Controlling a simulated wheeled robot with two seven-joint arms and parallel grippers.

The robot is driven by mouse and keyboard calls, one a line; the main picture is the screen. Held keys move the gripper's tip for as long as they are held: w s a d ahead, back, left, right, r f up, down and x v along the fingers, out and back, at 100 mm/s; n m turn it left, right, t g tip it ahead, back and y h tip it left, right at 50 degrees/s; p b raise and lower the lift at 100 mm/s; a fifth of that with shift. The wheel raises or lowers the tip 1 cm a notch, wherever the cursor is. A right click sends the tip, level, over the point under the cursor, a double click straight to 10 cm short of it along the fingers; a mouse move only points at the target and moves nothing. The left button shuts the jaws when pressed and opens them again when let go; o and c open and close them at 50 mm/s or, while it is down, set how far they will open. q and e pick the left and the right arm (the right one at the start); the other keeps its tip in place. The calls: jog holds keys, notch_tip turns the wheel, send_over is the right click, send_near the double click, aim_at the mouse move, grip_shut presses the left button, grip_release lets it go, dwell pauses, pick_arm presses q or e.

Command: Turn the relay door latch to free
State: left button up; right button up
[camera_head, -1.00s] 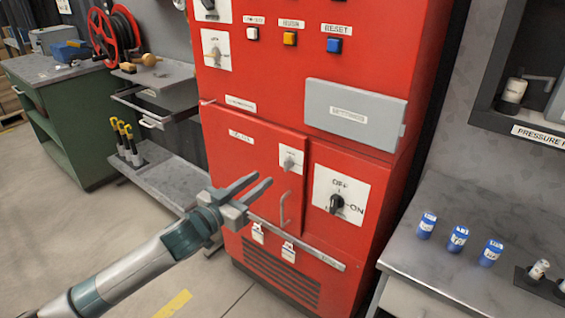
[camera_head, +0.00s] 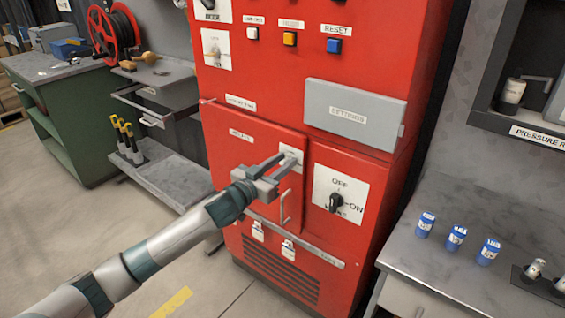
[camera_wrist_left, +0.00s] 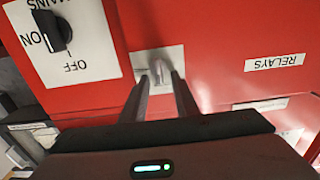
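The relay door (camera_head: 235,150) is a red panel, shut, on the red cabinet. The latch's pale plate (camera_head: 292,152) is near its upper right, with the knob mostly hidden by my gripper. My left gripper (camera_head: 281,163) is at the latch, fingers pointing at the door. In the left wrist view, turned upside down, the grey latch knob (camera_wrist_left: 161,72) lies between the tips of the open fingers (camera_wrist_left: 163,80). I cannot tell whether they touch it. The RELAYS label (camera_wrist_left: 275,62) is to the right there. My right gripper is not in view.
A door handle (camera_head: 285,207) stands out just below the gripper. A black OFF/ON switch (camera_head: 336,202) is to the right, and a grey settings cover (camera_head: 354,115) above. A metal rail (camera_head: 300,246) runs below the door. Blue cans (camera_head: 456,238) stand on the right bench.

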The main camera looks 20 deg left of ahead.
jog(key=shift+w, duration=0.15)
pick_arm(q)
jog(key=shift+c, duration=0.9)
grip_shut()
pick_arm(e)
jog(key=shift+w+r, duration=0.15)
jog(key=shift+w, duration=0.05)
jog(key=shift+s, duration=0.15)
